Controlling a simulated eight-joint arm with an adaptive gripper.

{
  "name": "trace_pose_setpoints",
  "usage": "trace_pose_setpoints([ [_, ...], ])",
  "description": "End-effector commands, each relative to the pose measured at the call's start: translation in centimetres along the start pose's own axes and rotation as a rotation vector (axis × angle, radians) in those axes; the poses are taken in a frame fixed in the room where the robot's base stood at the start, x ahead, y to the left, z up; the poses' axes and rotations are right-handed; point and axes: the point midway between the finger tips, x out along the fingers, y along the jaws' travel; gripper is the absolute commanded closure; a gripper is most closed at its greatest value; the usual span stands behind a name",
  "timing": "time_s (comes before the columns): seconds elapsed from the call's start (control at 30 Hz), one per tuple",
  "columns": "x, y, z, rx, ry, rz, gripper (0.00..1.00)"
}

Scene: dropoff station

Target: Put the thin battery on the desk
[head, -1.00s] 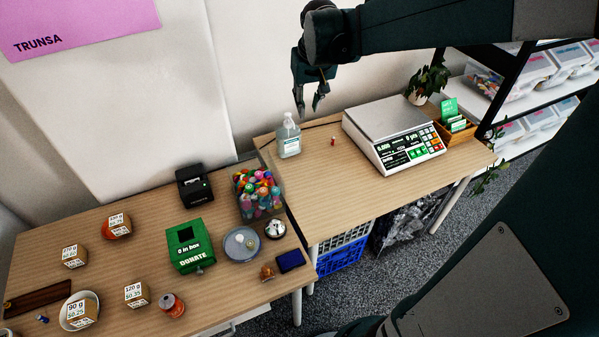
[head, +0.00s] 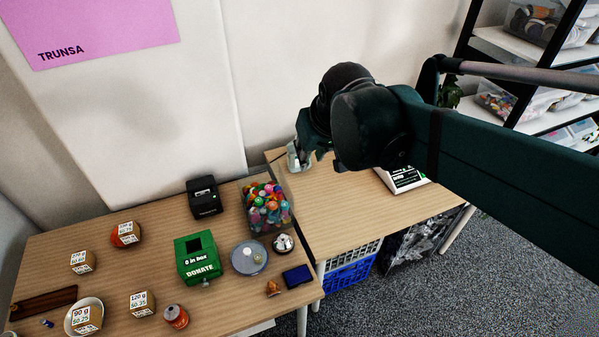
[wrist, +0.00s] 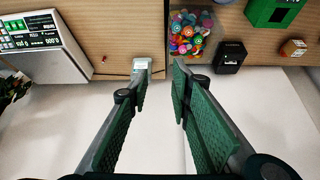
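No battery is clearly identifiable. A tiny blue item (head: 47,323), possibly a battery, lies at the front left of the left wooden desk (head: 215,299). A tiny reddish item (wrist: 104,58) lies on the right wooden desk (head: 335,222) near the scale; it is too small to name and is hidden by my arm in the head view. My gripper (wrist: 160,72) is open, with nothing between its fingers, above the back edge of the right desk beside the sanitizer bottle (wrist: 141,65). In the head view my arm mostly hides the gripper.
The scale (wrist: 45,50) stands on the right desk. The left desk holds a jar of colourful balls (head: 266,207), a black printer (head: 204,197), a green donation box (head: 197,258), a round dish (head: 249,258), a bell (head: 283,243), a blue pad (head: 298,277) and several price-tagged items.

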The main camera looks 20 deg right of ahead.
Motion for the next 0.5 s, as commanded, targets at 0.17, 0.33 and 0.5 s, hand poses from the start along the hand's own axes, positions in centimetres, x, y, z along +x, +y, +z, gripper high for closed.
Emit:
trace_pose_setpoints([
  [0.17,-0.9,-1.2,3.0,-0.017,0.036,-0.012,0.78],
  [0.33,-1.5,-2.1,5.5,-0.031,0.07,-0.023,0.78],
  [0.5,-1.8,-2.9,7.7,-0.042,0.099,-0.034,0.78],
])
